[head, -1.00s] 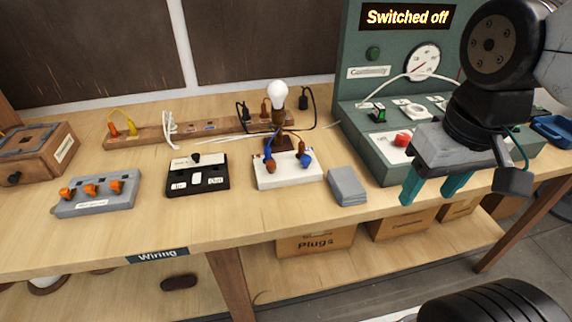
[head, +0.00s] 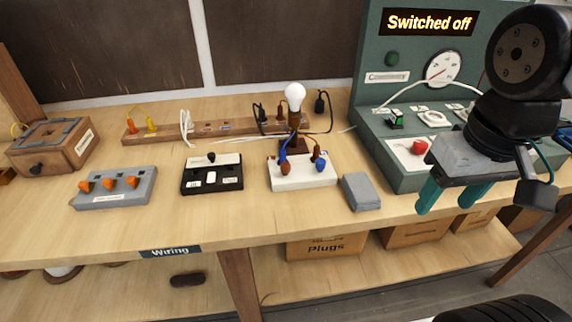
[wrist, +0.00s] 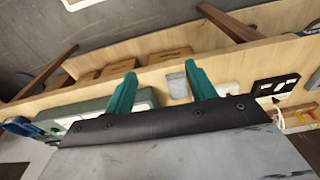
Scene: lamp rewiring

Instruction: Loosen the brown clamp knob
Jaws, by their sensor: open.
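The brown clamp knob (head: 286,169) stands on the front left of the white terminal block (head: 303,183). A blue wire end (head: 283,154) is just behind it. A blue knob (head: 320,166) is on the block's right side, with a brown wire end (head: 316,151) behind it. My gripper (head: 447,198) is open and empty, well to the right of the block, in front of the green test panel. Its teal fingers also show in the wrist view (wrist: 160,84). The block is partly visible there, beyond the right finger; the brown knob cannot be made out.
A grey block (head: 361,192) lies between the terminal block and my gripper. The green test panel (head: 400,165) reads "Switched off". A lamp with a white bulb (head: 295,95) stands behind the terminal block. A black switch box (head: 212,180) is to the left. The bench front is clear.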

